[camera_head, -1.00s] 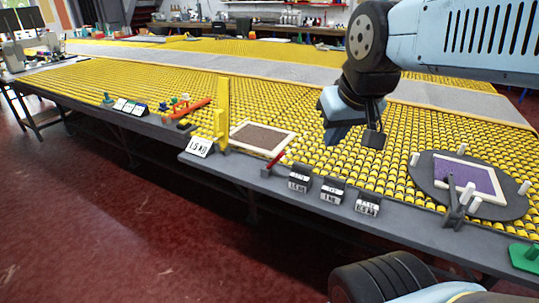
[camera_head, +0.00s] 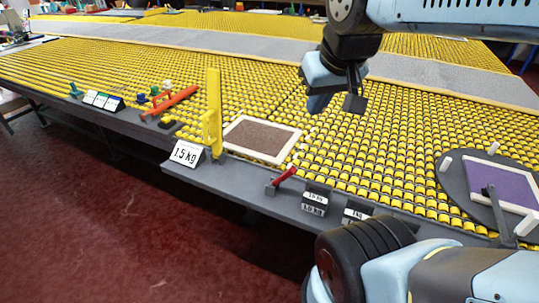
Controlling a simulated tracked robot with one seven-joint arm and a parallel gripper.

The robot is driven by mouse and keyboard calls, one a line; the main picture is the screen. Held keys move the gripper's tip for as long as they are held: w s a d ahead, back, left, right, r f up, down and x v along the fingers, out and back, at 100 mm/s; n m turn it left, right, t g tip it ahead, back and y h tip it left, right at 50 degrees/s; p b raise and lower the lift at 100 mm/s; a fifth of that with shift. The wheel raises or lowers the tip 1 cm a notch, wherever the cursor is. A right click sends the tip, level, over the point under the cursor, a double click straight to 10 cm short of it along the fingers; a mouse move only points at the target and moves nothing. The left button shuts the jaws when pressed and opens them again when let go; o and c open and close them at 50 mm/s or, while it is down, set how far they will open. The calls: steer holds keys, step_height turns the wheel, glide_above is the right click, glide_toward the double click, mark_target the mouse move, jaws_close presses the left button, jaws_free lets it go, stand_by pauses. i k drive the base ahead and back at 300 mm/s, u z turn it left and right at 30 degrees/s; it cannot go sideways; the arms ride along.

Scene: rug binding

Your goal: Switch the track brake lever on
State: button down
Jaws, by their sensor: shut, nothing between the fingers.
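A small lever with a red handle (camera_head: 285,176) stands on a dark base at the front edge of the roller table, right of the 1.5 kg sign. Its handle slants up to the right. No label names it as the track brake lever. My gripper (camera_head: 337,102) is shut and empty, high over the yellow rollers, behind and to the right of the red lever in the picture. It is well apart from the lever. A second, grey lever (camera_head: 497,212) stands by the dark turntable at the right.
A framed brown rug sample (camera_head: 262,138) lies behind the red lever. A yellow upright (camera_head: 213,115) and the 1.5 kg sign (camera_head: 186,153) stand to its left. Labelled dark weights (camera_head: 315,200) stand to its right. My own arm part covers the front right of the table.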

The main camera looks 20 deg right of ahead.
mark_target(289, 173)
steer(key=u, duration=0.35)
steer(key=k, duration=2)
steer(key=z, duration=0.6)
steer(key=i, duration=1)
steer(key=u, duration=0.05)
